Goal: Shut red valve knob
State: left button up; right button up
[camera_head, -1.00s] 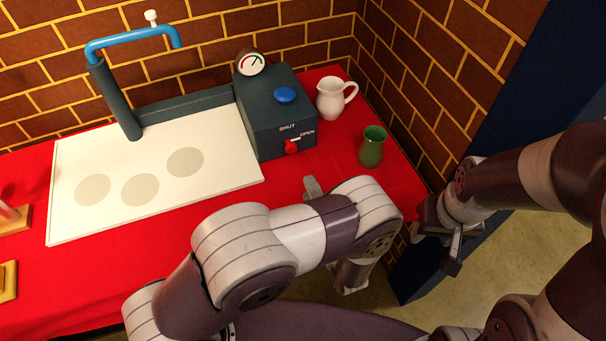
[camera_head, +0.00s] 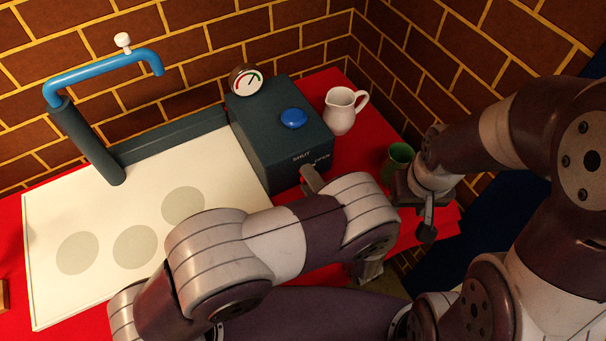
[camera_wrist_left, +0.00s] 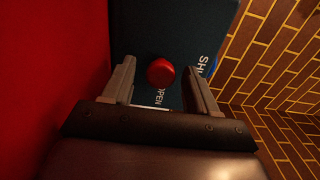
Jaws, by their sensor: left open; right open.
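The red valve knob (camera_wrist_left: 161,72) is on the front face of the dark valve box, close to the OPEN label. My left gripper (camera_wrist_left: 160,85) is open, with one finger on each side of the knob in the left wrist view; I cannot tell if they touch it. In the head view the left gripper's fingertip (camera_head: 311,180) is at the box's front and hides the knob. The dark box (camera_head: 277,140) carries SHUT and OPEN labels, a blue button (camera_head: 294,118) and a gauge (camera_head: 246,80). My right gripper (camera_head: 418,212) is open and empty at the right.
A white jug (camera_head: 341,110) stands right of the box. A green vase (camera_head: 395,160) stands beside my right gripper, partly hidden by it. A white board (camera_head: 75,208) with grey circles and a blue pipe (camera_head: 100,68) are at the left. Brick walls close off the back and right.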

pick_arm(q)
jog(key=c, duration=1)
jog(key=shift+r+n, duration=0.15)
jog(key=shift+n, duration=0.45)
jog(key=shift+c, duration=0.2)
jog(key=shift+n+p, duration=0.3)
jog(key=shift+n, duration=0.5)
jog(key=o, duration=1)
jog(key=shift+o, duration=0.2)
